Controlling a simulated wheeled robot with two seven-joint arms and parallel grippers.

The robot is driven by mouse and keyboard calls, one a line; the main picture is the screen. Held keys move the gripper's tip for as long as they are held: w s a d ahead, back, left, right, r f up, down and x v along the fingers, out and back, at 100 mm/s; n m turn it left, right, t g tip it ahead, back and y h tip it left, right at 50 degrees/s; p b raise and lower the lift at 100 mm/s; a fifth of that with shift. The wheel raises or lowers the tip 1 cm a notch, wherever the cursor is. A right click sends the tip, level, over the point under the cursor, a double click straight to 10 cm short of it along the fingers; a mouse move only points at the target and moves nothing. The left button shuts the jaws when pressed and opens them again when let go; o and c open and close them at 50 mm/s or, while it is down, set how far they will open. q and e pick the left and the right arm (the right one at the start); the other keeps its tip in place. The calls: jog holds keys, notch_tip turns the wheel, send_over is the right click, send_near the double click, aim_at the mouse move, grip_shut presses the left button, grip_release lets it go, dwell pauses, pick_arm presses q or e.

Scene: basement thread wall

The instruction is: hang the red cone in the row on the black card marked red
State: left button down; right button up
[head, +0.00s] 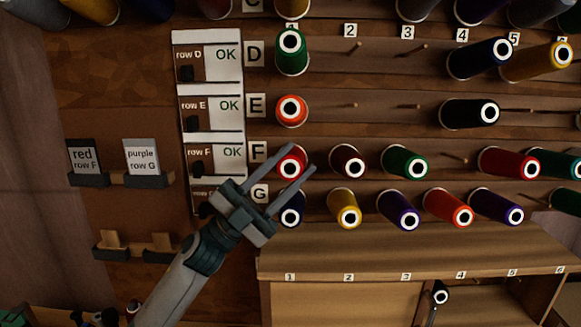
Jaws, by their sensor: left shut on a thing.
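The black card marked "red row F" (84,157) stands in a holder at the left. Row F carries the label F (258,152). A red cone (291,152) is at row F, position 1, its pale end ring facing me. My right gripper is not in view.
Row F also holds a dark red cone (347,160), a green cone (405,162), a bare peg at 4 (453,158) and another red cone (508,162). A dark blue cone (291,210) sits just below in row G. A wooden ledge (400,250) juts out underneath.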

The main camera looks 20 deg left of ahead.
pick_arm(q)
jog(key=shift+f, duration=0.15)
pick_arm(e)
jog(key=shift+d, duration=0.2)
pick_arm(q)
jog(key=c, duration=1.1)
grip_release()
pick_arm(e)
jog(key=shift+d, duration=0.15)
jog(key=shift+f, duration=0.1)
pick_arm(q)
jog(key=shift+s+a+f+b, duration=0.15)
jog(key=shift+a+f+b, duration=0.05)
jog(key=shift+f+b, duration=0.1)
jog(key=b+v, duration=0.3)
jog(key=v, duration=0.3)
jog(key=shift+s+a+f+b, duration=0.2)
jog(key=shift+a+b, duration=0.1)
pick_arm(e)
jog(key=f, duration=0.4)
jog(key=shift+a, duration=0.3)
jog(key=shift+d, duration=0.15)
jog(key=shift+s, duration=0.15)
